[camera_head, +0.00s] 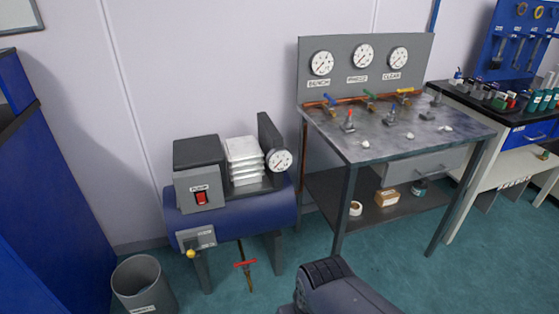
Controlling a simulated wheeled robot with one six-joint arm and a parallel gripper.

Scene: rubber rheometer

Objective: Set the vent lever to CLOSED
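A blue pump unit (240,213) with a tank stands at centre left against the wall. A small grey plate (197,237) with a label is on its front lower left, and a lever with a yellow knob (190,254) hangs at the plate's lower left. The label is too small to read, so I cannot tell for sure that this is the vent lever or which setting it is at. A red T-shaped handle (245,263) sits low under the tank. A dark grey part of my arm shows at the bottom centre; my gripper is not in view.
A red pump switch (201,197) and a gauge (280,160) are on the unit. A grey bin (142,285) stands at lower left, near a blue cabinet (45,200). A bench (400,135) with three gauges and coloured valve handles is at right. Green floor (215,295) before the unit is mostly clear.

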